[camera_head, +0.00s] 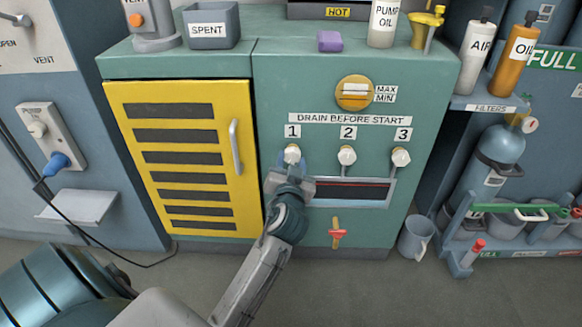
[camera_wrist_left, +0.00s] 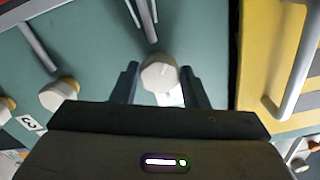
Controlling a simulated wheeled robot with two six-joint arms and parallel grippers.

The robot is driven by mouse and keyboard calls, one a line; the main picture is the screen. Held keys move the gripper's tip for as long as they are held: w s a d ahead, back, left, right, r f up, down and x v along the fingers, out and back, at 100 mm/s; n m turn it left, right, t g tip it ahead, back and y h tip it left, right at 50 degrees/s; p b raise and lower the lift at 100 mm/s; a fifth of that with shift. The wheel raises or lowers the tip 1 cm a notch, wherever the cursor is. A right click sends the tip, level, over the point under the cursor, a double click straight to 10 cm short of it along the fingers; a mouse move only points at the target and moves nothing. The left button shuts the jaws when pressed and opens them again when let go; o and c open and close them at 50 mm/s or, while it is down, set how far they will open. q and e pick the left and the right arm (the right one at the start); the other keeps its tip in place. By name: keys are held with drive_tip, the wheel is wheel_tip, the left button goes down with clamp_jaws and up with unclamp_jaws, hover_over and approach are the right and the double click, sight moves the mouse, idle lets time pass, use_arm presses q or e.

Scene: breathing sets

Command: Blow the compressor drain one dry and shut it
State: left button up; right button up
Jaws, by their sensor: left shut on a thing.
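Drain one is the left white knob (camera_head: 291,153) under the label 1 on the green compressor cabinet (camera_head: 275,95). My left gripper (camera_head: 291,165) is at it from below. In the left wrist view the pale knob (camera_wrist_left: 159,74) sits between the two dark fingers of my left gripper (camera_wrist_left: 159,85), which is shut on it. Drain two (camera_head: 347,155) and drain three (camera_head: 400,157) are similar knobs to the right; drain two also shows in the left wrist view (camera_wrist_left: 58,94). Any outflow below drain one is hidden by my gripper. My right gripper is out of view.
A framed dark-red strip (camera_head: 350,191) lies below the drains, with a red-and-yellow valve (camera_head: 336,232) under it. The yellow louvred door (camera_head: 180,150) with its handle (camera_head: 235,147) is close on the left. A grey mug (camera_head: 415,237) stands on the floor at right.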

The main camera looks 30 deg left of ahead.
use_arm(q)
drive_tip(key=shift+f+n, duration=0.15)
drive_tip(key=shift+n, duration=0.35)
drive_tip(key=o, duration=1)
drive_tip(key=shift+c, duration=0.2)
drive_tip(key=p+v, duration=0.1)
drive_tip(key=v, duration=0.9)
drive_tip(key=shift+s+d, duration=0.2)
drive_tip(key=shift+s, duration=0.15)
